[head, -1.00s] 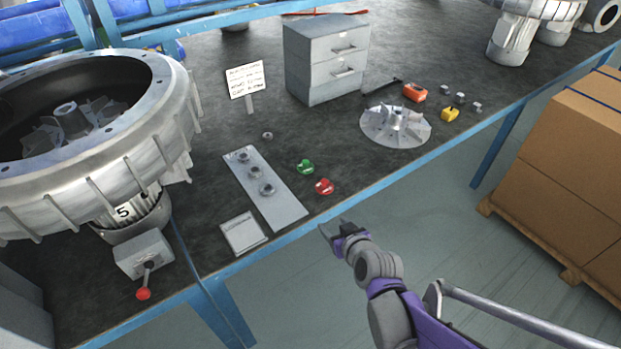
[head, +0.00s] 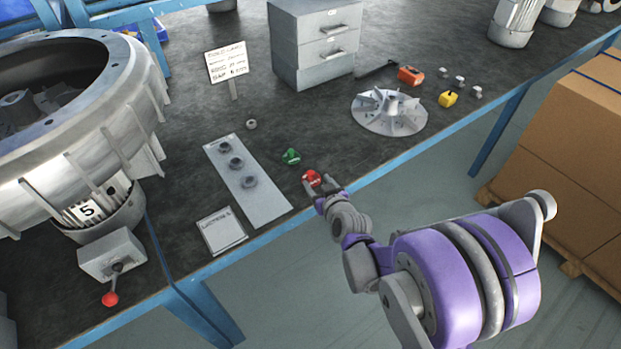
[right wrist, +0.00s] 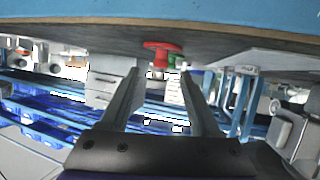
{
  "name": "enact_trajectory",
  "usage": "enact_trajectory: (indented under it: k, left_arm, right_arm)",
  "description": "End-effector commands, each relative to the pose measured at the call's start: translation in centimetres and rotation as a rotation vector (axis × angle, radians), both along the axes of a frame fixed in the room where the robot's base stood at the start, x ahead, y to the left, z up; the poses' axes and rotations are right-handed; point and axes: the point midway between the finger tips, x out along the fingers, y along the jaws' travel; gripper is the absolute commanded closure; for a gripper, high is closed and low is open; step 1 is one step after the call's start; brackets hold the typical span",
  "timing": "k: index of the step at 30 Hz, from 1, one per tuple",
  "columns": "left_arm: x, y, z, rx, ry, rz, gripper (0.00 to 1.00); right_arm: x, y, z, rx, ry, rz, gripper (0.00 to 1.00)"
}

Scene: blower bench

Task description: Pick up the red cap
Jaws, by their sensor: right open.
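The red cap (head: 312,178) lies on the dark bench top near its front edge, in front of and to the right of a green cap (head: 291,156). In the right wrist view the red cap (right wrist: 161,52) shows ahead, between and beyond the fingertips, with the green cap (right wrist: 178,62) partly hidden behind it. My right gripper (head: 327,189) is at the bench edge, close beside the red cap on its near side. In the right wrist view its two fingers (right wrist: 166,82) are apart with nothing between them. My left gripper is not in view.
A metal plate with several rings (head: 262,200) and a white card (head: 222,231) lie left of the caps. A finned disc (head: 390,112) sits to the right. A drawer cabinet (head: 285,62) and a sign (head: 227,64) stand behind. The bench between caps and cabinet is clear.

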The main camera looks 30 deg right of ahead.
Motion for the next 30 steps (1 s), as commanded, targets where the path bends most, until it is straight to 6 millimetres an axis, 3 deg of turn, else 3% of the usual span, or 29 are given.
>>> enact_trajectory:
  k: [9, 19, 27, 30]
  left_arm:
    - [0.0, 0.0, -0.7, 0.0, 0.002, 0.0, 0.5]
    - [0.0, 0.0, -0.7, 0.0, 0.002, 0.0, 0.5]
    - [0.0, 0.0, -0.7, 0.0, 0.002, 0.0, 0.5]
    - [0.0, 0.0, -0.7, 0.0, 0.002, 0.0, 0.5]
  right_arm:
    - [4.0, -0.7, -1.9, 0.0, 0.0, 0.001, 0.37]
    - [4.5, -0.8, -2.0, 0.0, 0.0, 0.001, 0.39]
    - [4.5, -0.8, -2.0, 0.0, 0.0, 0.001, 0.87]
    - [4.5, -0.8, -2.0, 0.0, 0.0, 0.001, 1.0]
